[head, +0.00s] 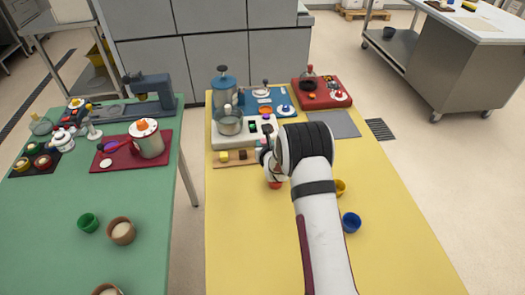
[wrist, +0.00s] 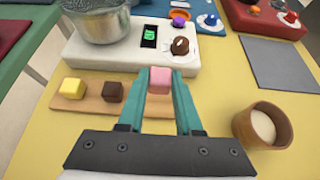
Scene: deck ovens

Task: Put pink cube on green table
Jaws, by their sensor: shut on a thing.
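The pink cube (wrist: 160,79) is between the two teal fingertips of my gripper (wrist: 160,88) in the wrist view. My gripper is shut on it. The cube shows over the right part of a wooden board that stands on the yellow table (head: 345,240); I cannot tell if it still touches the board. In the head view my wrist and arm cover much of this area and I cannot make out the cube. The green table (head: 50,240) is on the left in the head view, apart from the yellow one.
The wooden board (wrist: 92,103) also holds a yellow cube (wrist: 73,88) and a brown cube (wrist: 112,92).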

